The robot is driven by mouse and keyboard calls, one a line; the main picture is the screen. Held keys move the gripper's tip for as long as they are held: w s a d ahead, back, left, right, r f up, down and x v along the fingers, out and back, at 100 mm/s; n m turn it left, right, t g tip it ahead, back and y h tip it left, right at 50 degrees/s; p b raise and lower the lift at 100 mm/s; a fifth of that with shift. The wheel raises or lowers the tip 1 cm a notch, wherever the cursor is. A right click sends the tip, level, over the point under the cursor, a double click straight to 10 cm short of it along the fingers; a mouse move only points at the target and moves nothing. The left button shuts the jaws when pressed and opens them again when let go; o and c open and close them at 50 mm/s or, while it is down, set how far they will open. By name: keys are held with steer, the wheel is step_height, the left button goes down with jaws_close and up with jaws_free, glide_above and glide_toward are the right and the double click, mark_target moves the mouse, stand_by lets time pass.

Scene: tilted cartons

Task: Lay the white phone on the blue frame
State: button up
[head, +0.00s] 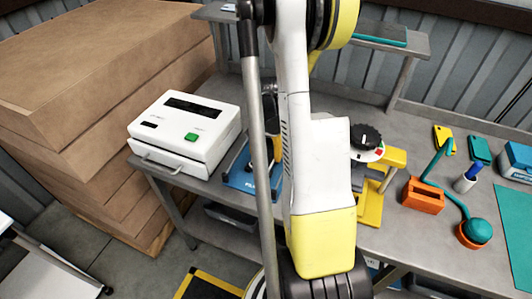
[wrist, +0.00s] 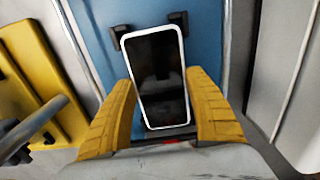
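The white phone (wrist: 158,80), with a dark screen, lies face up over the blue frame (wrist: 207,45) in the wrist view, roughly in line with it. Two black pegs (wrist: 178,20) of the frame flank the phone's far end. My gripper (wrist: 160,78) has its yellow fingers against the phone's two long sides, with fingertips about the phone's width apart. Whether the phone's back fully touches the frame cannot be told.
A white boxy device (head: 186,130) with a green button stands left of the frame. A yellow stand (head: 370,205) with a black knob is on its right. Stacked cartons (head: 90,80) stand at the left.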

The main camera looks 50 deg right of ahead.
steer(key=o, duration=0.5)
steer(key=shift+r, duration=0.1)
step_height(320, 180, up, 12)
steer(key=shift+f, duration=0.1)
stand_by(0.5)
